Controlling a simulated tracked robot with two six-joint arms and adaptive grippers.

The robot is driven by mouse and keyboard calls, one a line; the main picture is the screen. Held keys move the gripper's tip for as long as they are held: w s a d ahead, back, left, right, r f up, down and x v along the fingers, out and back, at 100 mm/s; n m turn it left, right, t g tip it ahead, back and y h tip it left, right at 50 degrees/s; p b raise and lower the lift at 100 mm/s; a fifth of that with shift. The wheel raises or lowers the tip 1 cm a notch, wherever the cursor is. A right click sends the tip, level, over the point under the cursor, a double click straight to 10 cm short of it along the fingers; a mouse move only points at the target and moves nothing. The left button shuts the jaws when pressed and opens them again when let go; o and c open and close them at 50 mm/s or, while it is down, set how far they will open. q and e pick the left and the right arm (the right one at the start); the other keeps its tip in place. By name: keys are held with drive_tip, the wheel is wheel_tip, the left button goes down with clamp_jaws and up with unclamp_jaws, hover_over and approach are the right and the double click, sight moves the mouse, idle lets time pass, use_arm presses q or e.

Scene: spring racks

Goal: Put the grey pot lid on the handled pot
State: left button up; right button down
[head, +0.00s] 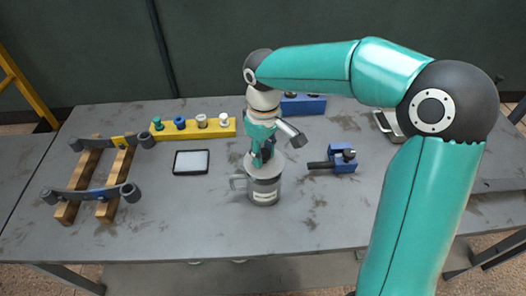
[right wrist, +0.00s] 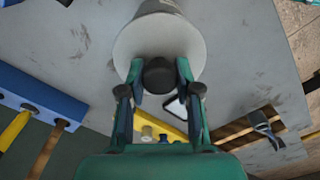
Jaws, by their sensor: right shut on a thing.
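The handled pot (head: 264,191) stands upright on the table, a grey cylinder with a white label and its handle on the left. The grey pot lid (head: 277,165) is at the pot's mouth; I cannot tell whether it rests on the rim or hangs just above. My right gripper (head: 262,158) points down over the pot. In the right wrist view, the right gripper (right wrist: 160,78) is shut on the dark knob of the lid (right wrist: 135,42). The pot (right wrist: 157,7) shows past the lid's edge, mostly hidden. My left gripper is not in view.
On the table (head: 110,235), a yellow rack (head: 190,132) with several knobs and a dark-framed tablet (head: 191,162) lie left of the pot. A blue clamp (head: 342,158) is at right. The table's front is clear.

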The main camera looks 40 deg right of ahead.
sight(264, 161)
drive_tip(key=shift+f, duration=0.15)
drive_tip(key=shift+f+b, duration=0.6)
drive_tip(key=shift+f, duration=0.05)
drive_tip(key=shift+f, duration=0.2)
idle(0.3)
drive_tip(key=shift+f+b, duration=0.4)
drive_tip(key=shift+b, duration=0.05)
drive_tip(key=shift+f, duration=0.3)
idle(0.4)
unclamp_jaws()
idle(0.6)
